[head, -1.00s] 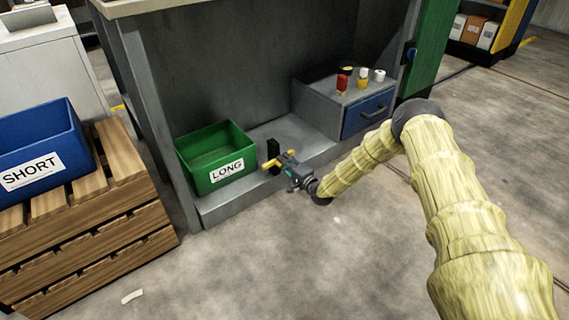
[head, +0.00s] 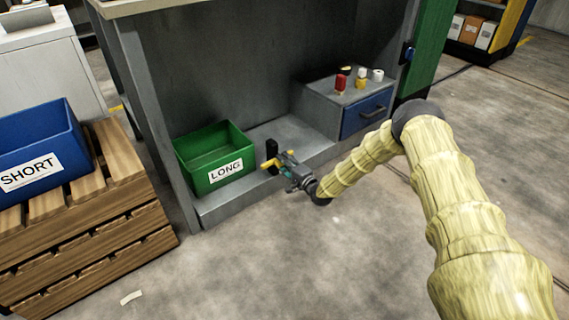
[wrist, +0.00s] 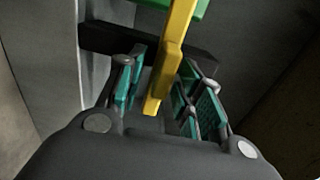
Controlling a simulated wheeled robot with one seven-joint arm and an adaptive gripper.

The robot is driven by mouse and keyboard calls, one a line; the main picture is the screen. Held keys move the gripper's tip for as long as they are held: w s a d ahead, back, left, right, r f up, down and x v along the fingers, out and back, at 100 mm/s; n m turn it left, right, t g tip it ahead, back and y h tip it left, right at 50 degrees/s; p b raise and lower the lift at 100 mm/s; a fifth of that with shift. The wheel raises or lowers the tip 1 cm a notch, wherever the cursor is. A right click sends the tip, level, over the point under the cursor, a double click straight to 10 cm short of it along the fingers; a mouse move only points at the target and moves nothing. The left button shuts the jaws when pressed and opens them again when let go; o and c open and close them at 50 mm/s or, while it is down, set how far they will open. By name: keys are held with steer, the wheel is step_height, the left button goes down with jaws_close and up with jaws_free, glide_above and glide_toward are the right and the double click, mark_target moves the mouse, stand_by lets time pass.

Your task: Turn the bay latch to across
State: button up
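The bay latch has a yellow handle (head: 271,164) in front of a black upright block (head: 271,149), just right of the green LONG bin at the bay's front. In the wrist view the yellow handle (wrist: 174,55) runs down between my finger pads, with the black block (wrist: 100,38) behind it. My gripper (wrist: 165,92) is open around the handle, with gaps visible beside it. In the head view my gripper (head: 287,165) is at the latch, its fingers partly hidden by the handle and wrist.
The green LONG bin (head: 190,160) stands close to the left of the latch. A grey drawer unit (head: 318,107) with small red, yellow and white items is to the right. A blue SHORT bin (head: 38,135) sits on a wooden crate (head: 90,240).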

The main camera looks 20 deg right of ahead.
steer(key=v, duration=1.2)
stand_by(0.3)
steer(key=shift+a, duration=0.1)
